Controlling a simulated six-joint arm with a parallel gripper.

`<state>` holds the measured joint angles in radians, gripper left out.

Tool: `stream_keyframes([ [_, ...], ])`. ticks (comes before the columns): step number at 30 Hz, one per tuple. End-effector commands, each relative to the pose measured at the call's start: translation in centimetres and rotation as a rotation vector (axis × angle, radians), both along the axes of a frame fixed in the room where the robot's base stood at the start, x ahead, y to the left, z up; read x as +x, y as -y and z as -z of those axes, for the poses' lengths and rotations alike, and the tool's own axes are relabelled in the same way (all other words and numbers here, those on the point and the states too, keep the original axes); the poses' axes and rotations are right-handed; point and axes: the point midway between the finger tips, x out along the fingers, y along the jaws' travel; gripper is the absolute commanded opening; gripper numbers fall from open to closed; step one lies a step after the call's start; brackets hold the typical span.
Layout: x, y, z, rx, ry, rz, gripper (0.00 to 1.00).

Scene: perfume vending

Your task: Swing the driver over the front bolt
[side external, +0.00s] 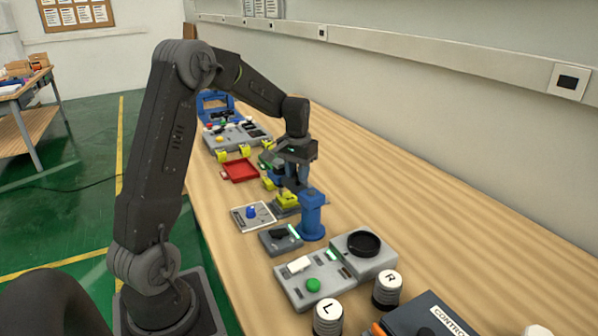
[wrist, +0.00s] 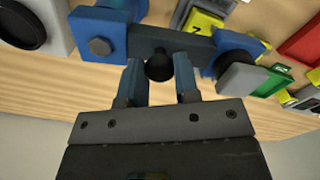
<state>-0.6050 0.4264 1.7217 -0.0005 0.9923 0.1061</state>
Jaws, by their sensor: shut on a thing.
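In the wrist view a dark bar (wrist: 190,46) runs between a blue post head with a grey cap (wrist: 100,46) and a blue piece holding a grey block (wrist: 241,79). It looks like the swinging driver arm. My gripper (side external: 294,187) is shut on a black knob (wrist: 158,69) at the bar's middle, one finger on each side. In the side view the blue post (side external: 312,216) stands upright just right of my gripper. My gripper hides most of the bar there. I cannot make out the front bolt in either view.
A yellow part (side external: 288,198) on a grey base sits below my gripper. Nearby are a dark grey tile (side external: 279,240), a white plate with a blue knob (side external: 252,216) and a red tray (side external: 240,170). A grey control box (side external: 318,285) stands in front.

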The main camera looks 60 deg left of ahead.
Motion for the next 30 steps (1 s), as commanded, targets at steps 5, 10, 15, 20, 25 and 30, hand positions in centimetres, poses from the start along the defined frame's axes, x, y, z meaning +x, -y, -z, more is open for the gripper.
stream_keyframes([
  [5,0.0,-0.1,-0.1,0.000,0.000,-0.002,0.33],
  [10,0.0,0.0,-0.1,0.000,0.000,-0.001,0.49],
  [15,0.0,0.0,0.0,0.000,-0.001,0.000,0.54],
  [20,0.0,0.0,-0.2,0.000,0.000,0.001,0.54],
  [25,0.1,-0.1,-2.2,0.003,0.003,0.001,0.54],
  [30,0.0,-0.1,-5.9,0.004,0.005,0.001,0.54],
])
